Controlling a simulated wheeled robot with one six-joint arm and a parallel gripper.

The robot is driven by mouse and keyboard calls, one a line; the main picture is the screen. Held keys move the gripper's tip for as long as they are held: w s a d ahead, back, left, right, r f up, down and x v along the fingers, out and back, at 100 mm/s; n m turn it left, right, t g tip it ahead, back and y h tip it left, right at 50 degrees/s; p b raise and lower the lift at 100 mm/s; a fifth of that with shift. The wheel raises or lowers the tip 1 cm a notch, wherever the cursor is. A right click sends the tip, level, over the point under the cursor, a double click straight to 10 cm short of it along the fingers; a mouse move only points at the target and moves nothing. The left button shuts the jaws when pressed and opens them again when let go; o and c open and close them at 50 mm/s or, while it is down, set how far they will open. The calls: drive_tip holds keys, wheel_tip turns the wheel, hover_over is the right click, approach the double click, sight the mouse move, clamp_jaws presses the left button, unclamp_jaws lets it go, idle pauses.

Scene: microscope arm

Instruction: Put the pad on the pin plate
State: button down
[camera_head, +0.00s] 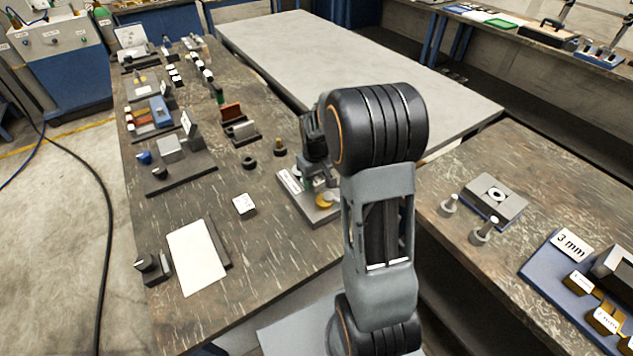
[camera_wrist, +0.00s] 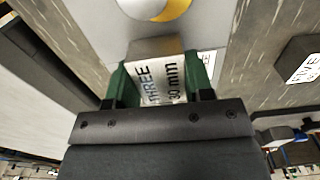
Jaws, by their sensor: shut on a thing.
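My gripper (camera_wrist: 158,82) is shut on a small grey block (camera_wrist: 158,48) with a white label reading "THREE" and "30 mm" or "30 min". The green fingers press on its two sides. This block may be the pad; I cannot be sure. A grey plate (camera_head: 298,205) with a yellow round part (camera_head: 325,201) lies under my gripper in the head view. The plate also shows in the wrist view (camera_wrist: 205,20). I cannot tell whether it is the pin plate, or whether the block touches it. My arm hides part of it in the head view.
A dark block labelled "FIVE" (camera_wrist: 303,62) stands beside the plate. A white sheet (camera_head: 197,257) lies at the bench's near left. Dark round parts (camera_head: 249,162) and fixtures stand farther back. A right-hand bench holds a plate with a ring (camera_head: 511,205) and two pins (camera_head: 484,232).

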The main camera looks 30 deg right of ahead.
drive_tip(key=shift+f, duration=0.85)
drive_tip(key=shift+f, duration=0.15)
drive_tip(key=shift+f, duration=0.1)
drive_tip(key=c, duration=0.5)
unclamp_jaws()
